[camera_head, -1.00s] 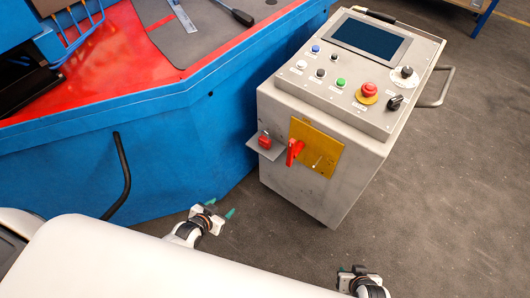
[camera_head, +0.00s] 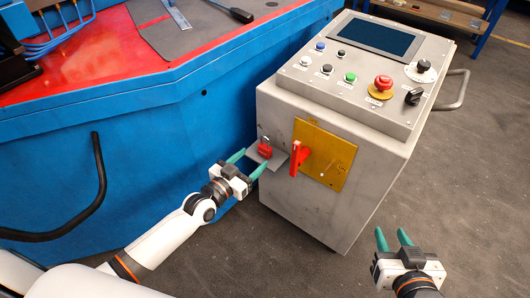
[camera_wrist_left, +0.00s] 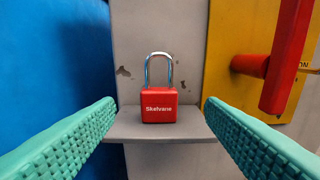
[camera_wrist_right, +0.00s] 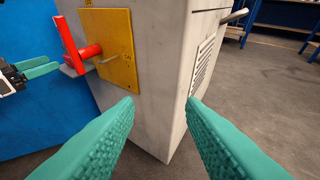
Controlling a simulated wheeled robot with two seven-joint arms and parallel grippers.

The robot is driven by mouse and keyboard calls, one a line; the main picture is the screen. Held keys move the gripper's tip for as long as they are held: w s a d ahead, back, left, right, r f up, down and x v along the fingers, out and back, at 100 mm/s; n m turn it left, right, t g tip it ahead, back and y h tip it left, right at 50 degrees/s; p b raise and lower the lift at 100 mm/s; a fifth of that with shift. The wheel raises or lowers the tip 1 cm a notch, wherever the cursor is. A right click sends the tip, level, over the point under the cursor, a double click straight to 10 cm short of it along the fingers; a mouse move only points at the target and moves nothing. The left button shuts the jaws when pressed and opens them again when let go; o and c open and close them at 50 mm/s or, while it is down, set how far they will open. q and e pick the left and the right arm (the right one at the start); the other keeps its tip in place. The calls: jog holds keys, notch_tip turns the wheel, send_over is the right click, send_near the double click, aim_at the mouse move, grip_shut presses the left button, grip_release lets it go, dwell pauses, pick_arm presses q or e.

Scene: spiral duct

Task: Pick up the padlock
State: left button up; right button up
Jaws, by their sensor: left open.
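The red padlock (camera_head: 265,150) with a silver shackle stands upright on a small grey shelf (camera_head: 277,161) on the side of the control cabinet. In the left wrist view the padlock (camera_wrist_left: 159,105) is centred, its label facing me, with the shackle up. My left gripper (camera_head: 246,163) is open in front of the shelf. Its green fingers are spread to either side of the padlock and do not touch it. My right gripper (camera_head: 393,238) is open and empty, low in front of the cabinet's right side. It also shows in the right wrist view (camera_wrist_right: 160,112).
A red switch handle (camera_wrist_left: 288,55) on a yellow plate (camera_head: 325,155) projects just right of the padlock. The blue machine (camera_head: 150,130) stands close on the left. The grey cabinet (camera_head: 335,210) carries buttons on top. Open floor (camera_head: 470,190) lies to the right.

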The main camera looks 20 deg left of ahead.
aim_at(263, 150)
pick_arm(q)
jog(key=shift+b+x, duration=0.35)
jog(key=shift+x, duration=1)
jog(key=b+x, duration=0.1)
jog(key=x, duration=0.3)
jog(key=shift+f+b, duration=0.2)
jog(key=shift+b, duration=0.15)
jog(key=shift+w, duration=0.3)
pick_arm(e)
notch_tip(263, 150, up, 10)
jog(key=w+a+t+y, duration=0.2)
jog(key=t, duration=0.5)
pick_arm(q)
jog(key=shift+c, duration=0.5)
pick_arm(e)
jog(key=shift+a, duration=0.1)
pick_arm(q)
jog(key=c, duration=1.1)
jog(key=shift+r, duration=0.2)
pick_arm(e)
jog(key=shift+w+f, duration=0.1)
